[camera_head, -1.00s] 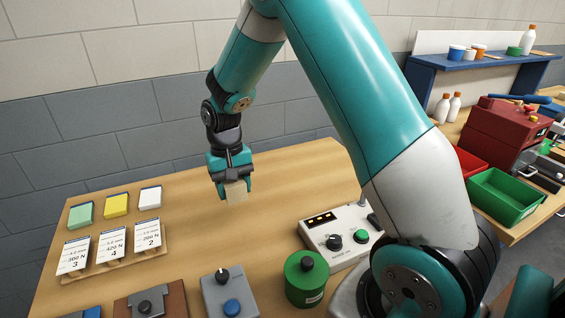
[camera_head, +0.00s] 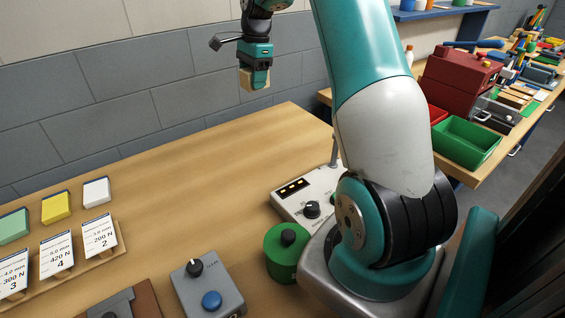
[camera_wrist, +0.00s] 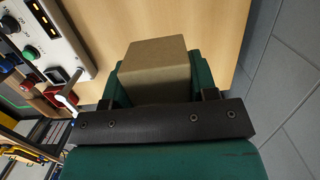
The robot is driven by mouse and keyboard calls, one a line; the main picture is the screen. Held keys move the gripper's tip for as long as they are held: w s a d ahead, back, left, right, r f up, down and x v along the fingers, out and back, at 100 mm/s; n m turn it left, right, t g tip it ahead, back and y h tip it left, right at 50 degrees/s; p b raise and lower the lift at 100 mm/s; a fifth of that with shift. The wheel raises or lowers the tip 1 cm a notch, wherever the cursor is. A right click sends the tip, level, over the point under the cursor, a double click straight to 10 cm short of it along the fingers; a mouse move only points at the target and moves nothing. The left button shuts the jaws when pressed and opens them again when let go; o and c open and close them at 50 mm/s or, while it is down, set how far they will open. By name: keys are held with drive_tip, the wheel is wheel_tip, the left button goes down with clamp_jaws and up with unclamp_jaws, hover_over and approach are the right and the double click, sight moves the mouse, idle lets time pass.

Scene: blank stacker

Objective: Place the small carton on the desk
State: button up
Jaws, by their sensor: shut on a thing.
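The small carton is a plain tan block (camera_head: 246,82) held at the tip of my gripper (camera_head: 255,82) in the head view. In the wrist view the carton (camera_wrist: 156,64) sits between the two green fingers of my gripper (camera_wrist: 156,82), which is shut on it. The carton is in the air, at the far side of the wooden desk (camera_head: 215,145). In the wrist view the desk top (camera_wrist: 130,22) shows beyond the carton. The carton's far side is hidden.
On the desk are a white control box (camera_head: 308,195), a green round knob unit (camera_head: 287,253), a grey button box (camera_head: 207,286) and a card rack (camera_head: 105,252). A green bin (camera_head: 467,145) stands on a bench at right. The desk's far middle is clear.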

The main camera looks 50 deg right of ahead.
sight(256, 146)
wheel_tip(256, 146, down, 19)
drive_tip(key=shift+f+p, duration=0.15)
drive_tip(key=shift+p, duration=1.05)
drive_tip(key=shift+f, duration=0.1)
drive_tip(key=o, duration=0.9)
drive_tip(key=shift+o, duration=0.2)
